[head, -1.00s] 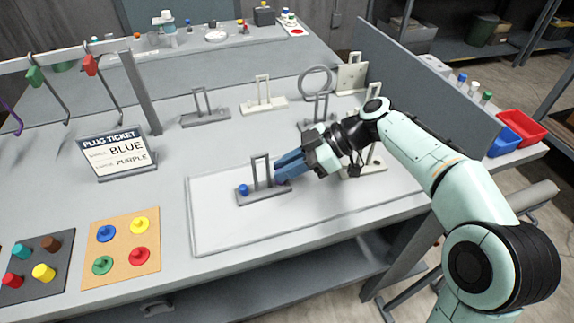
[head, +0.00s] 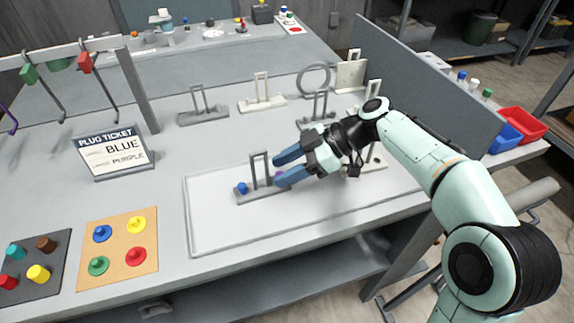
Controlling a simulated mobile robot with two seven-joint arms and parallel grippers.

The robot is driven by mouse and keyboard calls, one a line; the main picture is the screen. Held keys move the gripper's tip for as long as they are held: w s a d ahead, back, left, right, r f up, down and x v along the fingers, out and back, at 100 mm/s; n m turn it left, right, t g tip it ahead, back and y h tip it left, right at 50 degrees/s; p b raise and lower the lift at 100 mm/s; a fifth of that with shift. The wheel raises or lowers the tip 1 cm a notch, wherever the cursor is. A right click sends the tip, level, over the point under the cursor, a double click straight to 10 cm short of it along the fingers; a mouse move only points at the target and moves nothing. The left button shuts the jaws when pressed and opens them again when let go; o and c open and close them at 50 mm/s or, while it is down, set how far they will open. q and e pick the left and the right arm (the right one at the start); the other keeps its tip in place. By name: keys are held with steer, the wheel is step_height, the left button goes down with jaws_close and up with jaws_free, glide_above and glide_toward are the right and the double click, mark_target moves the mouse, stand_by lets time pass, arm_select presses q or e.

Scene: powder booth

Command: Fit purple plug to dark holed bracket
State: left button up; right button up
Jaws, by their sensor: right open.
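The dark holed bracket (head: 262,192) lies on the white mat with its upright loop standing. A blue plug (head: 242,188) sits at the left end of its base. The purple plug (head: 279,175) shows at the right end of the base, partly hidden by my right gripper's fingers; I cannot tell how deep it sits. My right gripper (head: 283,167) is open, its blue fingers apart around the purple plug, with a gap visible to the upper finger. My left gripper is not in view.
A ticket (head: 115,153) reads blue and purple. A tan board (head: 117,268) and a dark board (head: 52,285) hold coloured plugs at front left. Other brackets (head: 202,115) stand behind the white mat (head: 215,235). A grey partition (head: 420,85) borders the right side.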

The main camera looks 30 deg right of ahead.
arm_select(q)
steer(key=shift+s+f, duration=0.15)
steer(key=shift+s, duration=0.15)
arm_select(e)
steer(key=shift+v, duration=0.95)
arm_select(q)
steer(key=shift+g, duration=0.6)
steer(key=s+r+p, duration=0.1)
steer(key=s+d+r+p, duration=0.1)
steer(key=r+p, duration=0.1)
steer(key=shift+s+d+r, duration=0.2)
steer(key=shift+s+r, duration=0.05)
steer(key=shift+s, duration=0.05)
arm_select(e)
steer(key=v, duration=1.1)
steer(key=shift+d+r, duration=0.15)
steer(key=shift+s, duration=0.15)
